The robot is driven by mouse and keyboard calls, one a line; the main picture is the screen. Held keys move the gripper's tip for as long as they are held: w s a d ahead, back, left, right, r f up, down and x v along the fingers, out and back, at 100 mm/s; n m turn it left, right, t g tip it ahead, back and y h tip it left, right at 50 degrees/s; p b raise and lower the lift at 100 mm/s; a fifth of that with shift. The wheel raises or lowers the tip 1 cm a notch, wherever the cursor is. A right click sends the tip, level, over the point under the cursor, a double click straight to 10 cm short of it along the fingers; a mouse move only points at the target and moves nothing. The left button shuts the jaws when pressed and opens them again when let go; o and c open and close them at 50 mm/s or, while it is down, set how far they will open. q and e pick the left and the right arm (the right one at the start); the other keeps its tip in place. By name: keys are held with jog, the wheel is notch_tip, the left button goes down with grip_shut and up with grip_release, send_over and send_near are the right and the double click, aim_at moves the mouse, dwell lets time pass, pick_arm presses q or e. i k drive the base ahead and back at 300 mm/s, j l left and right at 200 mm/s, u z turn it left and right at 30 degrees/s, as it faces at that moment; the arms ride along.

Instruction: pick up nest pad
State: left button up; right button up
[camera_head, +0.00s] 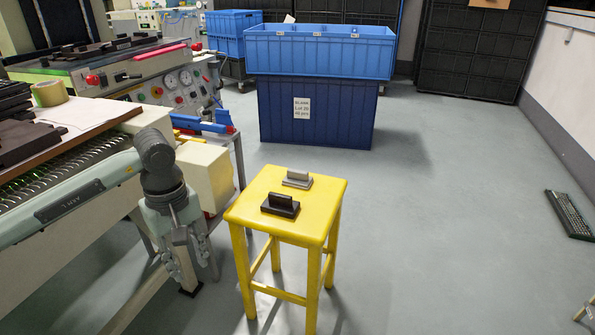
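Two small blocks with raised upright grips stand on the yellow stool (318,216). The black block (281,205) is at the front left of the seat, and the grey block (297,179) is behind it. I cannot tell for sure which one is the nest pad. My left gripper (191,266) hangs pointing down to the left of the stool, apart from it. A small grey part at the lower right edge looks like the tip of my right gripper (587,309); the rest is out of view.
A bench with a printing machine (105,170) stands along the left, close to my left arm. Blue crates (318,50) are stacked behind the stool. A dark keyboard (569,214) is at the far right.

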aim_at(294, 177)
jog(key=i+l+u, duration=0.25)
jog(key=i+l, duration=0.15)
jog(key=l, duration=0.25)
jog(key=i+l+u, duration=0.1)
jog(key=l, duration=0.25)
jog(key=i+l+u, duration=0.25)
jog(key=l, duration=0.5)
jog(key=i+l+u, duration=0.3)
jog(key=i+l, duration=0.55)
